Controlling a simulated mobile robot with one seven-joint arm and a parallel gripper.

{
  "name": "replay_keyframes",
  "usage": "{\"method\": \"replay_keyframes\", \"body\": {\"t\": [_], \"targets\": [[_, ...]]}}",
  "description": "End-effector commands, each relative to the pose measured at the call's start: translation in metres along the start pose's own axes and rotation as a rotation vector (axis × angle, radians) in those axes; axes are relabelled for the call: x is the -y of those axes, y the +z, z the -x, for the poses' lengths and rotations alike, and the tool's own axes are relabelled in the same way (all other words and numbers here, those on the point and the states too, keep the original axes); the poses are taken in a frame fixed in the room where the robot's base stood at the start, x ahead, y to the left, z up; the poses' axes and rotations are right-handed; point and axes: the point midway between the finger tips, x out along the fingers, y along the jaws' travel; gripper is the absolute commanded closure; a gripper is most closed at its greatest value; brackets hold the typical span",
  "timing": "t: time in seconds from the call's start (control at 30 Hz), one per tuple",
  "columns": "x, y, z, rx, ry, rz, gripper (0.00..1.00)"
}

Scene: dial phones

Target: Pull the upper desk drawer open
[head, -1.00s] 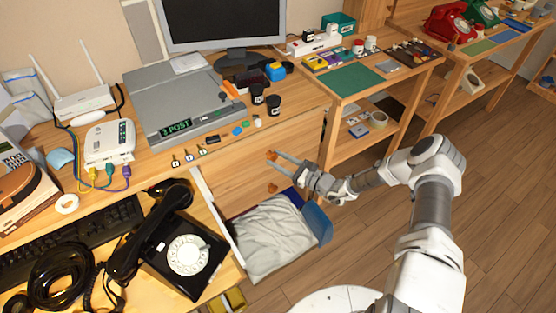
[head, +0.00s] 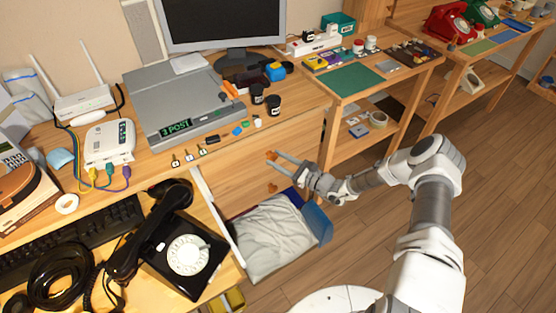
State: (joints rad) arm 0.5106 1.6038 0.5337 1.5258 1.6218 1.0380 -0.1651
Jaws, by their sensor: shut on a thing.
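The desk (head: 300,110) has a wooden drawer front on its right side, below the desktop. The upper drawer (head: 245,165) looks closed, its front in line with the desk body. An orange-brown knob (head: 271,156) shows on it, and a second knob (head: 272,187) shows lower down. My gripper (head: 276,158) reaches in from the right, its fingers pointing left at the upper knob. The fingers are shut on the upper knob and partly cover it.
A black dial phone (head: 180,255) is on the near desk. A wooden shelf unit (head: 330,155) stands behind my gripper. The floor (head: 500,230) at right is clear.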

Motion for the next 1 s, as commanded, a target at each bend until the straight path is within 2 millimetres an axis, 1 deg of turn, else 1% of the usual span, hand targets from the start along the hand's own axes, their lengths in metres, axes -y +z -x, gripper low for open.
{"method": "replay_keyframes", "body": {"t": [0.17, 0.27, 0.37, 0.47, 0.57, 1.0], "targets": [[-0.002, 0.001, 0.004, 0.000, 0.001, -0.002, 1.00], [-0.005, 0.002, 0.013, 0.000, 0.000, -0.004, 1.00], [-0.011, 0.004, 0.027, -0.002, 0.000, -0.004, 1.00], [-0.019, 0.006, 0.047, -0.002, -0.002, -0.006, 1.00], [-0.029, 0.007, 0.071, -0.003, -0.003, -0.007, 1.00], [-0.077, 0.012, 0.184, -0.003, -0.004, -0.007, 1.00]]}}
